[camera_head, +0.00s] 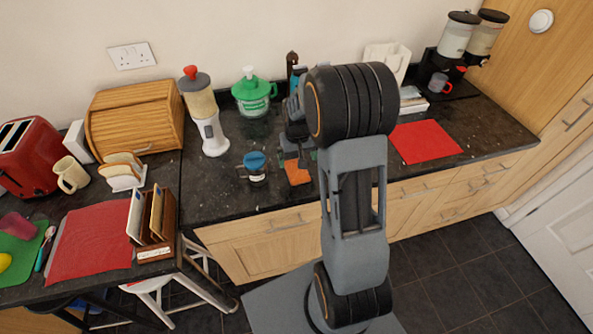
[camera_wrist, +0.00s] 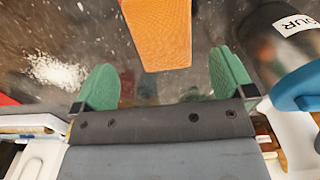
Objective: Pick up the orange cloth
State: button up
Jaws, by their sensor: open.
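The orange cloth (camera_head: 297,173) lies on the dark granite counter near its front edge, partly hidden by my arm in the head view. In the wrist view the cloth (camera_wrist: 158,28) is a textured orange strip reaching in from the top edge, its near end between the lines of my fingers. My gripper (camera_wrist: 162,66) is open, with two green fingers spread wide on either side of that end. Nothing is held. Whether the fingers touch the counter cannot be told. In the head view the fingertips are hard to make out.
A jar with a blue lid (camera_head: 255,165) stands close to the left of the cloth; its blue lid (camera_wrist: 298,88) shows at right in the wrist view. A white blender (camera_head: 205,115) and green juicer (camera_head: 252,95) stand behind. A red mat (camera_head: 425,142) lies at right.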

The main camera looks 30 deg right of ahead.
aim_at(296, 169)
jog(key=shift+a+f+p, duration=0.2)
jog(key=shift+f+p, duration=0.55)
jog(key=shift+f, duration=1.75)
jog(key=shift+c, duration=0.4)
jog(key=c, duration=0.9)
